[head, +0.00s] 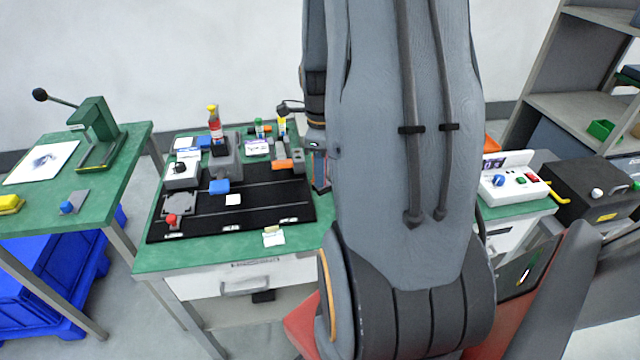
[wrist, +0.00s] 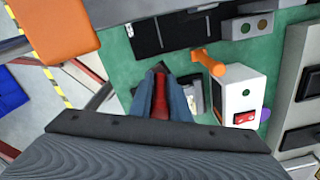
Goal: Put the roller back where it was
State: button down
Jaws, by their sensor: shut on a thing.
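My gripper (wrist: 160,78) shows in the wrist view, shut on a narrow red piece (wrist: 159,98) between its two blue-grey fingers. This piece appears to be the roller, but most of its shape is hidden by the fingers. The gripper is over the green bench top (wrist: 118,72), close to the left of a white box with a red switch (wrist: 240,97). Whether the held piece touches the bench I cannot tell. In the head view my arm hides the gripper and the middle of the workplace.
An orange handle-like thing (wrist: 209,63) lies just right of the fingers. A white control box (head: 508,180) stands right of my arm. A green press (head: 97,135) stands on the left bench.

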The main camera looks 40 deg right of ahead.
aim_at(327, 187)
notch_tip(327, 187, down, 4)
jog(key=shift+r+p, duration=0.1)
jog(key=shift+p, duration=0.35)
jog(key=shift+f, duration=0.2)
jog(key=shift+f, duration=0.1)
jog(key=shift+f, duration=0.35)
jog(key=shift+f+b, duration=0.2)
jog(key=shift+b, duration=0.1)
jog(key=c, duration=1.7)
grip_release()
jog(key=shift+o, duration=0.2)
jog(key=shift+r, duration=0.1)
